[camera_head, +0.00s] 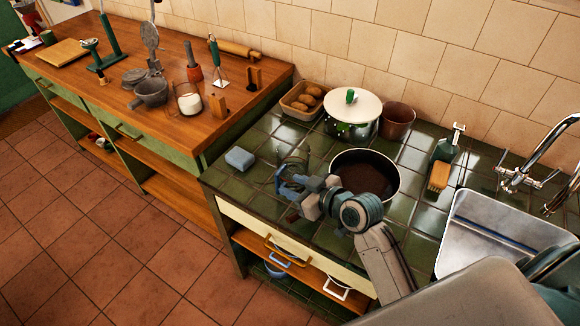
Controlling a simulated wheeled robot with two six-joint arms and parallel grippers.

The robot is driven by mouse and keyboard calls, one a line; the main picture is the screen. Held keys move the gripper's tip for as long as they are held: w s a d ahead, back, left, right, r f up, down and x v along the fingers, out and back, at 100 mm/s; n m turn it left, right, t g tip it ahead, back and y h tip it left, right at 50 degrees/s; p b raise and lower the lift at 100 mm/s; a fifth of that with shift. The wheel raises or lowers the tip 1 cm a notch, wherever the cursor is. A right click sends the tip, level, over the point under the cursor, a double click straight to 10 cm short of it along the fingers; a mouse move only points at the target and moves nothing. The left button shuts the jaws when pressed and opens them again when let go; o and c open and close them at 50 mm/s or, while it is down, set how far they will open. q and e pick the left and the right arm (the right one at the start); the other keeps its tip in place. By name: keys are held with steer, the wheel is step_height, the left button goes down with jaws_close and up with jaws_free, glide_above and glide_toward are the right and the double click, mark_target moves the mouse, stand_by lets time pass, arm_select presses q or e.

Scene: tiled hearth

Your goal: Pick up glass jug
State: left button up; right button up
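A clear, see-through vessel, which looks like the glass jug (293,158), stands on the green tiled counter left of the dark pot. Its outline is faint and its lower part is hidden behind my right gripper. My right gripper (284,182) reaches over the counter from the lower right, its fingers pointing left, right at the near side of the jug. Whether the fingers touch the jug or are closed on it is too small to tell. My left gripper is not in view.
A dark pot (365,177) sits close behind my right wrist. A blue sponge (239,158) lies left of the jug. A lidded pot (352,113), bread basket (302,100) and brown pot (397,120) stand at the back. A sink (490,240) is at right.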

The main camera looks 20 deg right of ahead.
mark_target(279, 181)
steer(key=shift+x, duration=0.95)
steer(key=p+x, duration=0.2)
steer(key=x, duration=0.2)
steer(key=shift+w+f, duration=0.25)
steer(key=shift+w+a+f, duration=0.15)
steer(key=shift+w+f, duration=0.1)
steer(key=shift+w, duration=0.05)
steer(key=shift+c, duration=0.5)
jaws_close()
